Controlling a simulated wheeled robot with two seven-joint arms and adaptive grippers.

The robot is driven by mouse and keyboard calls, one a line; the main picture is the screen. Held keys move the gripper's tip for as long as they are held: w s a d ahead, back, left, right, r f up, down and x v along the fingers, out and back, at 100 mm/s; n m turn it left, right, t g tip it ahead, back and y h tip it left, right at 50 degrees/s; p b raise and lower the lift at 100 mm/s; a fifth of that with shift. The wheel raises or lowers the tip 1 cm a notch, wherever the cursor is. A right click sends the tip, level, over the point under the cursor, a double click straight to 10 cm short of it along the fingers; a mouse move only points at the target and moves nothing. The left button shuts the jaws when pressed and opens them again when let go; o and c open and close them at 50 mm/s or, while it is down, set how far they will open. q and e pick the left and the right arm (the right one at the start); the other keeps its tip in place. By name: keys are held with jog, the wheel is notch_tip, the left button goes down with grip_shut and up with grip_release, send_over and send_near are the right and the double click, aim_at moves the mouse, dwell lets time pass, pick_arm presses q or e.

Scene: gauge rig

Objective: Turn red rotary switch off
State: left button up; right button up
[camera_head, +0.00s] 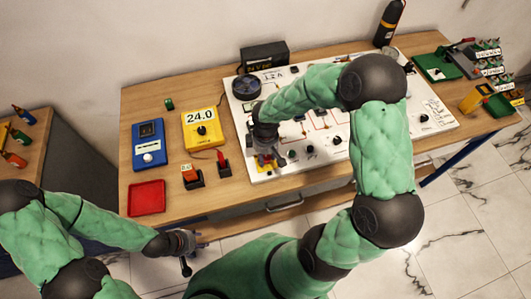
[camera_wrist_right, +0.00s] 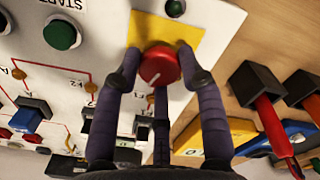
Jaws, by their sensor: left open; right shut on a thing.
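The red rotary switch (camera_wrist_right: 160,66) sits on a yellow plate (camera_wrist_right: 187,30) on the white panel, with a white mark on its knob. My right gripper (camera_wrist_right: 163,72) is shut on the knob, with fingers on both sides of it. In the head view my right gripper (camera_head: 268,157) is at the panel's front left corner and hides most of the switch. My left gripper (camera_head: 185,248) is open and empty, in front of the table and away from the panel.
The white panel (camera_head: 440,124) carries other knobs and a green button (camera_wrist_right: 62,33). Left of it are a yellow meter (camera_head: 202,131), a blue box (camera_head: 148,145), a red tray (camera_head: 147,197) and probe holders (camera_head: 192,178). Bare tabletop lies around the tray.

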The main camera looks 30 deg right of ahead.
aim_at(266, 157)
jog(key=n+p, duration=0.3)
jog(key=n, duration=0.3)
jog(key=shift+r+n, duration=0.1)
jog(key=shift+n, duration=0.2)
jog(key=n+p, duration=0.2)
jog(key=n, duration=0.1)
jog(key=shift+n+p, duration=0.85)
jog(key=shift+n, duration=0.75)
jog(key=o, duration=1.1)
jog(key=shift+o, duration=0.2)
notch_tip(266, 157, up, 12)
